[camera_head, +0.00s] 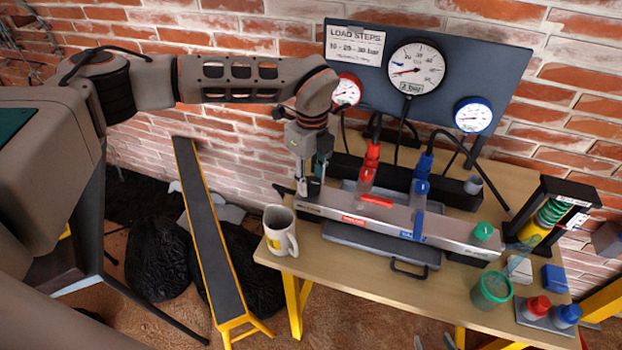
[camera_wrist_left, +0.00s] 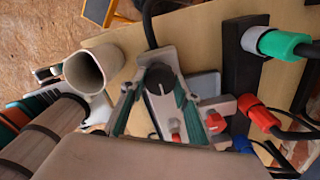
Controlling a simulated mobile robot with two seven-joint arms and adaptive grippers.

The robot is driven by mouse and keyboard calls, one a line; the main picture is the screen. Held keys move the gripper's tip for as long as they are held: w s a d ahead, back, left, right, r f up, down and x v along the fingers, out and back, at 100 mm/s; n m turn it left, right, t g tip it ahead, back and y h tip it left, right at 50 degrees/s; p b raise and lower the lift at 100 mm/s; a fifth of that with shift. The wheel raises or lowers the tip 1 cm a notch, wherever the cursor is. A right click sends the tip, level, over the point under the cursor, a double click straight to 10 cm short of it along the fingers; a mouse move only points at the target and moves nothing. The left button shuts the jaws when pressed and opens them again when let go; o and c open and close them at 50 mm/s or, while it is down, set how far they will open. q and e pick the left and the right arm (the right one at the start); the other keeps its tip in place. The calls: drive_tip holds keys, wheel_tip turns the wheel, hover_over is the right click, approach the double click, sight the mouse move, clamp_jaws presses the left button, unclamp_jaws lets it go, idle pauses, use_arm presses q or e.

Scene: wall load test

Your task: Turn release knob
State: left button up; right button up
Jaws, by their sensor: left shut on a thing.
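The release knob (camera_wrist_left: 158,79) is a round black knob with a pale pointer mark, at the left end of a grey metal block (camera_head: 450,235). My left gripper (camera_head: 309,184) reaches down to that end of the block and hides most of the knob in the head view. In the left wrist view its green-padded fingers (camera_wrist_left: 160,92) stand on both sides of the knob, shut on it. The centre gauge (camera_head: 416,69) on the dark panel has a small label that seems to read 2 bar. My right gripper is in neither view.
A white mug (camera_head: 280,231) stands close to my left gripper at the table's (camera_head: 350,270) left edge. A green cup (camera_head: 491,290) and a spring device (camera_head: 550,214) are at the right.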

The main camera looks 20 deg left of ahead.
sight(311, 182)
idle(0.4)
use_arm(q)
drive_tip(key=o, duration=1.1)
wheel_tip(311, 182, up, 12)
